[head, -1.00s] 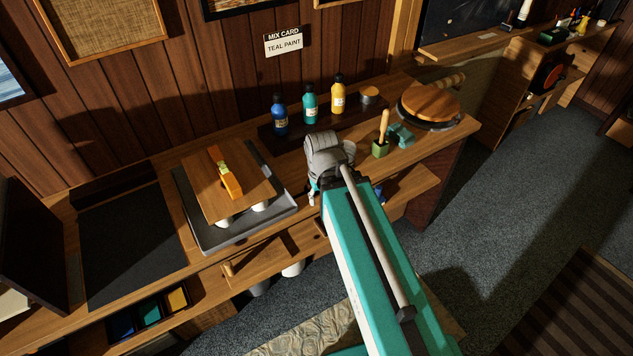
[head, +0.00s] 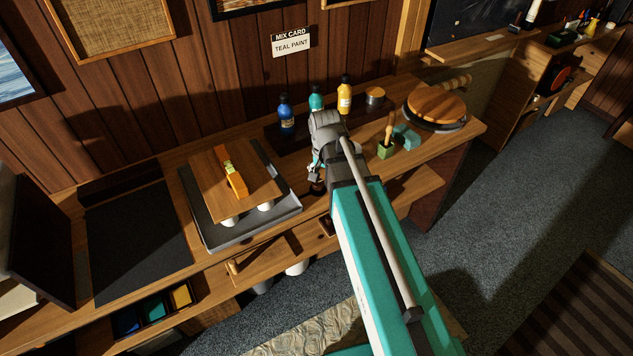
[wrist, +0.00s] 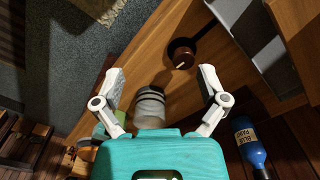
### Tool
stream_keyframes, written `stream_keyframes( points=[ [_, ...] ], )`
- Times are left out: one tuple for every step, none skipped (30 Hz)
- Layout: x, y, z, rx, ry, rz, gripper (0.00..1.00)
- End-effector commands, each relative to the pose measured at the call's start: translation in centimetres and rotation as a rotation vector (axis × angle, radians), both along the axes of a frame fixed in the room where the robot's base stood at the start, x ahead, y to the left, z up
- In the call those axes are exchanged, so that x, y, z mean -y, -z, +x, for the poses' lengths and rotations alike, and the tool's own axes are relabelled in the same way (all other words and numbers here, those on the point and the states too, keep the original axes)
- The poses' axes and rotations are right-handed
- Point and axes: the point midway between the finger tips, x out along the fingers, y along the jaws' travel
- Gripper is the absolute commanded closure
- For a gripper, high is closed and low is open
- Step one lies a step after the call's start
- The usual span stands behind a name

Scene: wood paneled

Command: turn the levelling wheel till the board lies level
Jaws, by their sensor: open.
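The wooden board (head: 212,192) lies over a grey tray (head: 208,240) on the bench in the head view, with pale feet under its front edge. An orange spirit level (head: 237,186) lies across it; its bubble is too small to read. A dark round wheel (wrist: 181,52) with a pale mark sits in the bench top in the wrist view; in the head view it is a small dark shape (head: 317,187) just below my gripper. My gripper (wrist: 161,76) is open and empty, its fingers spread. The wheel lies beyond the fingertips, nearer the right one, apart from both.
A blue paint bottle (wrist: 250,145) stands close to the right finger. A grey-white jar (wrist: 150,105) shows between the fingers. Teal (head: 316,100) and yellow (head: 345,96) bottles stand behind my arm. A green block with a brush (head: 386,150) is to the right.

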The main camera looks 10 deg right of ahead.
Motion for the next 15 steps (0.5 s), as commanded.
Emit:
stream_keyframes(
  points=[
    [0.0,-0.4,1.9,0.000,0.071,0.000,0.08],
    [-0.1,-0.5,2.5,0.000,0.115,0.000,0.08],
    [-0.1,-0.6,3.4,0.000,0.173,0.000,0.08],
    [-0.1,-0.7,4.0,0.000,0.216,0.000,0.08],
    [-0.1,-0.7,4.6,0.000,0.257,0.000,0.08],
    [-0.1,-0.9,5.3,0.000,0.309,0.000,0.08],
    [-0.1,-0.9,5.8,0.000,0.345,0.000,0.08],
    [-0.2,-1.0,6.3,0.001,0.379,0.001,0.08],
    [-0.2,-1.1,6.8,0.001,0.419,0.001,0.08],
    [-0.2,-1.1,7.2,0.001,0.447,0.001,0.08],
    [-0.2,-1.1,7.5,0.001,0.471,0.001,0.08],
    [-0.2,-1.2,7.8,0.001,0.499,0.001,0.08],
    [-0.2,-1.2,8.0,0.001,0.517,0.001,0.08],
    [-0.2,-1.2,8.2,0.001,0.530,0.001,0.08],
    [-0.3,-1.2,8.3,0.001,0.546,0.001,0.08]
  ],
)
